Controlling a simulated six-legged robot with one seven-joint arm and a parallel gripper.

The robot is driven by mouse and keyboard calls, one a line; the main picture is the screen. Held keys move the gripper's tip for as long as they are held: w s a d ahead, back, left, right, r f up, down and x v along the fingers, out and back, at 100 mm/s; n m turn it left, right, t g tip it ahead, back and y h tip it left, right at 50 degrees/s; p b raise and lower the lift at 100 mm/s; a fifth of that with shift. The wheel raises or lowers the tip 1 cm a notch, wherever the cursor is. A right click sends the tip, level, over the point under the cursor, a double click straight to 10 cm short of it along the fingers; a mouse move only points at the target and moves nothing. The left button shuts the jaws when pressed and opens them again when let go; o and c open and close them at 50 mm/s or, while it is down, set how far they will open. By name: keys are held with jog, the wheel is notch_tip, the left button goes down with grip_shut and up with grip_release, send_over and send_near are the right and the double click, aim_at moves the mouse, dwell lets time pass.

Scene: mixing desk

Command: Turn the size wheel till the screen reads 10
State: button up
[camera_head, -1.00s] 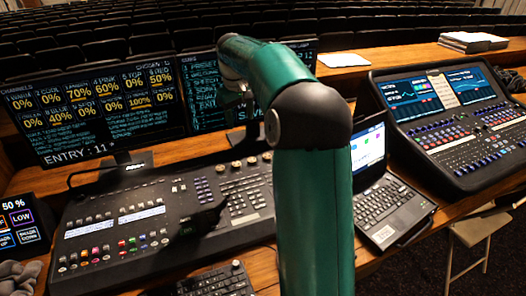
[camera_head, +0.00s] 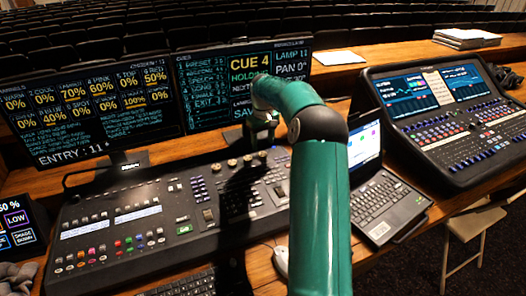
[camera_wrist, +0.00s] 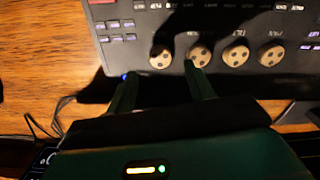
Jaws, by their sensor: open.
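A row of several round cream wheels sits along the back edge of the mixing desk (camera_head: 150,215); the wrist view shows the wheels close up, one of them the leftmost wheel (camera_wrist: 160,57). Their labels are too blurred to tell which is the size wheel. The right screen (camera_head: 215,95) reads CUE 4, LAMP 11 and PAN 0°; no size figure is legible, and my arm covers part of it. My gripper (camera_wrist: 160,75) is open and empty. In the wrist view its fingertips are near the two leftmost wheels; contact cannot be told.
The left screen (camera_head: 85,110) reads ENTRY: 11 and stands behind the desk. A laptop (camera_head: 380,195) and a second console (camera_head: 450,120) stand to the right. A keyboard (camera_head: 195,285) lies in front. Bare wood (camera_wrist: 45,60) shows left of the desk in the wrist view.

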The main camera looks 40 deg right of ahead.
aim_at(263, 154)
notch_tip(263, 154, down, 5)
jog(key=shift+c, duration=0.4)
jog(key=c, duration=0.9)
jog(key=shift+n, duration=0.3)
jog(key=n, duration=0.3)
jog(key=shift+n, duration=2)
